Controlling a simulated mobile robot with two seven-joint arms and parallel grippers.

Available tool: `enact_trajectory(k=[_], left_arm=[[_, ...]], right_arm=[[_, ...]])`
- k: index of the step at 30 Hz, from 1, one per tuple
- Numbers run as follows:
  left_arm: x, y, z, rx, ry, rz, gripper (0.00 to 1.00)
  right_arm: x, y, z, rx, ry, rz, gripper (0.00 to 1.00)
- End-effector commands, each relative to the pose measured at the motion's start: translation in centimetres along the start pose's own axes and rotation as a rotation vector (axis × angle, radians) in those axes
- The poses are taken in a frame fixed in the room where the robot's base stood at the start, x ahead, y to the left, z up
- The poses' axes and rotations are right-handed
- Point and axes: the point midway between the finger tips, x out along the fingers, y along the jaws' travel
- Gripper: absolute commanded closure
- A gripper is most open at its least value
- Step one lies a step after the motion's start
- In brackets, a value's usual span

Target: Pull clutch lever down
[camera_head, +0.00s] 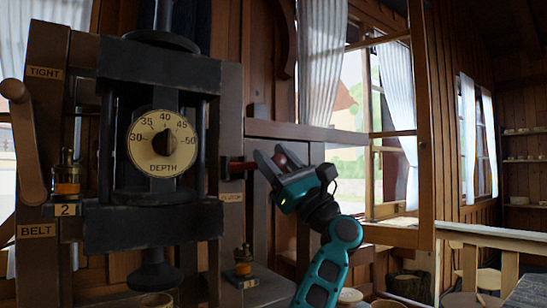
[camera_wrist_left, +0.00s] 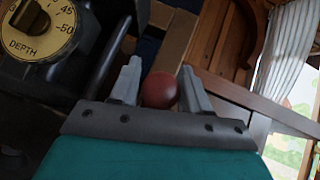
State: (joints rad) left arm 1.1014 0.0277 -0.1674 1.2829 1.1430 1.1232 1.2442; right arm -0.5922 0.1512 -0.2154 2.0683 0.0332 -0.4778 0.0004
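The clutch lever is a short dark red rod (camera_head: 240,166) with a round red knob, standing out to the right from the machine's right post above a small label plate (camera_head: 231,197) too small to read surely. Contact is hard to judge. My right gripper is in neither view.
The dark machine carries a round DEPTH dial (camera_head: 162,143). A brown handle (camera_head: 24,140) stands at its left, between TIGHT and BELT labels. Brass fittings (camera_head: 243,262) sit low. An open window frame (camera_head: 425,130) and a wooden rail lie to the right.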

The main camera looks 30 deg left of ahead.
Motion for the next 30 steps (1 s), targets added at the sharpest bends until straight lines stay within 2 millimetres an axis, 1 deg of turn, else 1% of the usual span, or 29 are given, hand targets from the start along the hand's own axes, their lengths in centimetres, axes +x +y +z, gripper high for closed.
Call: enact_trajectory(k=[1,5,11,14,17,20,24,30], left_arm=[[-0.1,0.0,-0.1,0.0,0.0,-0.001,0.49],[0.1,0.0,0.0,0.0,-0.002,0.0,0.37],[0.2,0.0,0.1,-0.001,-0.003,0.0,0.37],[-0.1,0.0,0.1,-0.001,-0.002,-0.001,0.37],[-1.2,0.0,-0.1,-0.001,0.0,-0.003,0.37],[-3.1,0.0,-0.1,-0.001,0.002,-0.004,0.37],[-5.4,-0.9,2.3,-0.006,0.002,-0.003,0.37],[-8.7,-2.0,5.4,-0.004,0.0,-0.003,0.37]], right_arm=[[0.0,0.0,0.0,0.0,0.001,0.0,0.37],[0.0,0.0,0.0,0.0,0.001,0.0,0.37],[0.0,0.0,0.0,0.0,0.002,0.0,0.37],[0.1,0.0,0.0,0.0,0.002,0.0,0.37],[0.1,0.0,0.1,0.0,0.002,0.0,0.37],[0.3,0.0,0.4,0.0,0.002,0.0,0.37],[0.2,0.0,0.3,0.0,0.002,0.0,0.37],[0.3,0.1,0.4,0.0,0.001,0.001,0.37]])
